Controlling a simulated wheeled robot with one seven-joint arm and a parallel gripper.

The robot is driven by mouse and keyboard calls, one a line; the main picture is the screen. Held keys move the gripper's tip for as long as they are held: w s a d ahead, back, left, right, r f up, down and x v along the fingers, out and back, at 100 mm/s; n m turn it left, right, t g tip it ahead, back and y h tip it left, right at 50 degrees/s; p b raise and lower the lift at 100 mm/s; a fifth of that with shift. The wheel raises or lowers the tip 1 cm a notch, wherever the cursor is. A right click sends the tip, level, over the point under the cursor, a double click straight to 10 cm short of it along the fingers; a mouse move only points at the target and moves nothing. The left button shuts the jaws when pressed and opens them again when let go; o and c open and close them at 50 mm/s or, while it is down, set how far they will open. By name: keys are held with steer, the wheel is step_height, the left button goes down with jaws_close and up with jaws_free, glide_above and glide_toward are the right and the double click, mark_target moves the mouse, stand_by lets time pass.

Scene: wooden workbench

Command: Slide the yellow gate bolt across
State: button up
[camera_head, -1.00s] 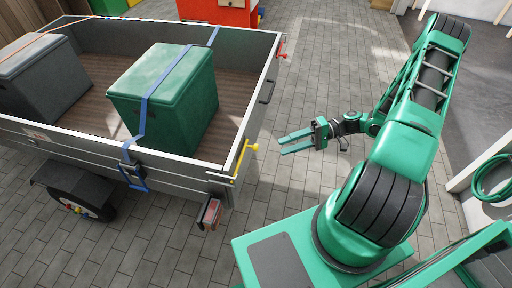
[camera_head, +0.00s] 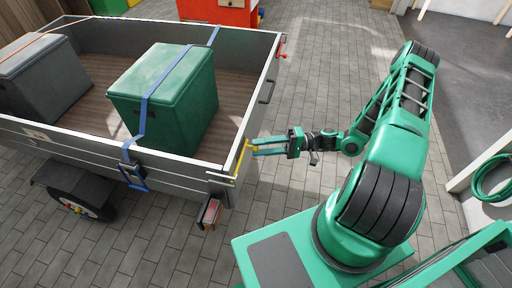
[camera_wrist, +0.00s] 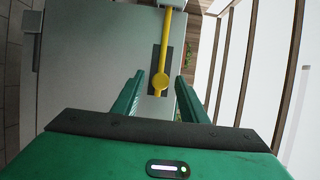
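The yellow gate bolt (camera_head: 242,157) is on the rear corner of the grey trailer. In the wrist view the yellow bolt (camera_wrist: 164,55) runs as a rod down to a round knob (camera_wrist: 159,82). My gripper (camera_head: 254,147) is at the bolt, with its green fingers pointing left toward the trailer. In the wrist view my gripper (camera_wrist: 158,90) is open, with one finger on each side of the knob and a gap to both. The fingers partly hide the knob in the head view.
The trailer's tailgate (camera_head: 262,100) stands upright behind the bolt. A red tail light (camera_head: 210,212) hangs below the corner. A green box (camera_head: 165,100) and a grey box (camera_head: 42,80) sit in the trailer. The paved floor around my arm is clear.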

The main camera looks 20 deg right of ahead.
steer(key=shift+x, duration=1.05)
